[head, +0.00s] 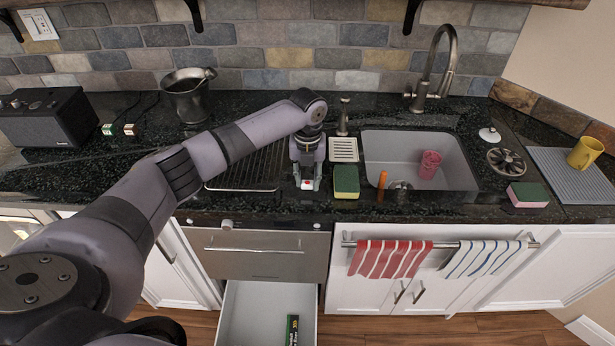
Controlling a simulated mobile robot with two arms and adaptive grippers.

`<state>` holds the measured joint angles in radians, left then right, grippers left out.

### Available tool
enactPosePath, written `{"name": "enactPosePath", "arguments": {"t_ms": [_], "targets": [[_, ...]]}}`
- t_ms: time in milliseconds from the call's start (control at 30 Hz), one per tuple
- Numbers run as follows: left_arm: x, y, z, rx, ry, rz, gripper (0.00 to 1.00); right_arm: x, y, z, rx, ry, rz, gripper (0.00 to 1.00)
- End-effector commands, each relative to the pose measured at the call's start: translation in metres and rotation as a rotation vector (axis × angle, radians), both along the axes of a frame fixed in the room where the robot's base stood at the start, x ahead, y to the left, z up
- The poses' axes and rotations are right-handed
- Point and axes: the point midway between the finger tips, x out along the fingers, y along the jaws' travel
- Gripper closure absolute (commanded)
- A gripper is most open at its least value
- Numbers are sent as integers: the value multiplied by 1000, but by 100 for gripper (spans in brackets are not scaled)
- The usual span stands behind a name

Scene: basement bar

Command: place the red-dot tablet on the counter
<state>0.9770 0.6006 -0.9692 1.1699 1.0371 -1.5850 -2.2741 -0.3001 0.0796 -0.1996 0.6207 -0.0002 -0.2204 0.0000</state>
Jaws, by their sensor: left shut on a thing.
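My left gripper (307,184) is at the front of the dark counter (250,208), left of the sponge, and points down. It is shut on the red-dot tablet (307,183), a small white piece with a red spot between the fingertips. The fingers hide part of the tablet. I cannot tell whether the tablet touches the counter. My right gripper is not in view.
A yellow-green sponge (346,182) stands close to the right of the gripper. The sink (450,172) holds a pink cup (430,164). A drying rack (245,170) lies left. A drawer (240,310) below is open, with a green-black box (292,331) inside.

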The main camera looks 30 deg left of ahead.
Motion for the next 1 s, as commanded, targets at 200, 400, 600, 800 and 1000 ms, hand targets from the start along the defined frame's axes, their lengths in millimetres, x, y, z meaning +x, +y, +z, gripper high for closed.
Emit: {"name": "enactPosePath", "arguments": {"t_ms": [200, 400, 600, 800, 1000], "targets": [[0, 0, -3, 0, 1, 0, 65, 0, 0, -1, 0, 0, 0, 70], [0, 0, -3, 0, 0, 0, 52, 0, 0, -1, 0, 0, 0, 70], [0, 0, -2, 0, 0, 0, 52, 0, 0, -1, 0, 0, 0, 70], [1, 0, 5, -1, -3, 0, 52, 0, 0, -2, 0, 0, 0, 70], [2, 0, 40, -2, -5, 0, 52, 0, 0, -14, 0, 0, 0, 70]]}}
